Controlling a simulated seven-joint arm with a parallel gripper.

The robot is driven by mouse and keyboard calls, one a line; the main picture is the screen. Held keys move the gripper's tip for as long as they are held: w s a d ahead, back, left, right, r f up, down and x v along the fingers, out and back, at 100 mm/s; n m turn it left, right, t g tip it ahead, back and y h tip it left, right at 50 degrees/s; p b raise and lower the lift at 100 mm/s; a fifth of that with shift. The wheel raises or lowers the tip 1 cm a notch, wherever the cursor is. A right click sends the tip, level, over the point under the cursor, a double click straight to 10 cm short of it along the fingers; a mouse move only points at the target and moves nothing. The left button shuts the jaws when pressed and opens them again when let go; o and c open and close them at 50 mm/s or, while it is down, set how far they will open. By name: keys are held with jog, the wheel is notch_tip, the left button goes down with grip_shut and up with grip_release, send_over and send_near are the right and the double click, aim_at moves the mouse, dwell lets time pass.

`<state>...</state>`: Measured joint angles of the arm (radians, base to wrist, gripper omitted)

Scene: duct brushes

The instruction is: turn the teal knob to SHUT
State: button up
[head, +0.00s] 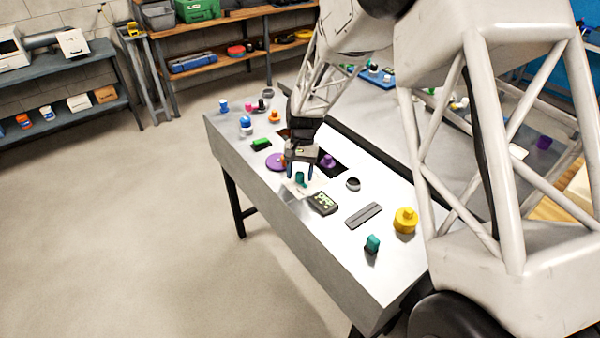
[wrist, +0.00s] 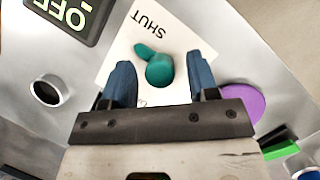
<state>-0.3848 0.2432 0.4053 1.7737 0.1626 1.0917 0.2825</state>
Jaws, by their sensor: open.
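The teal knob (wrist: 160,70) is round, with a lobe pointing toward the upper left in the wrist view. It sits on a white card (wrist: 118,62) with the word SHUT printed upside down above it. My gripper (wrist: 160,84) is open, with one blue finger on each side of the knob and visible gaps between. In the head view the teal knob (head: 300,179) shows below my gripper (head: 301,172), near the front edge of the metal bench (head: 335,240). I cannot tell whether the fingertips are level with the knob.
A dark display reading OFF (wrist: 75,15) lies beside the card. A purple disc (wrist: 243,102) is on the other side. A grey ring (wrist: 47,90), a yellow knobbed piece (head: 405,221) and a teal block (head: 372,244) also stand on the bench.

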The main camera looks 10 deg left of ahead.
jog(key=v, duration=0.7)
jog(key=shift+r, duration=0.35)
jog(key=shift+w, duration=0.15)
jog(key=shift+r, duration=0.1)
jog(key=s+d+r+t, duration=0.4)
jog(key=s+d+r, duration=1.2)
jog(key=d, duration=0.2)
jog(key=s+d+t, duration=0.1)
jog(key=s+d, duration=0.2)
jog(key=s, duration=0.4)
jog(key=s+d+r+t, duration=0.1)
jog(key=s+d, duration=0.3)
jog(key=s, duration=0.4)
jog(key=s+d+t, duration=0.1)
jog(key=s+d, duration=0.3)
jog(key=s, duration=0.3)
jog(key=shift+s+d+r, duration=0.15)
jog(key=shift+d+r, duration=0.05)
jog(key=shift+r, duration=0.05)
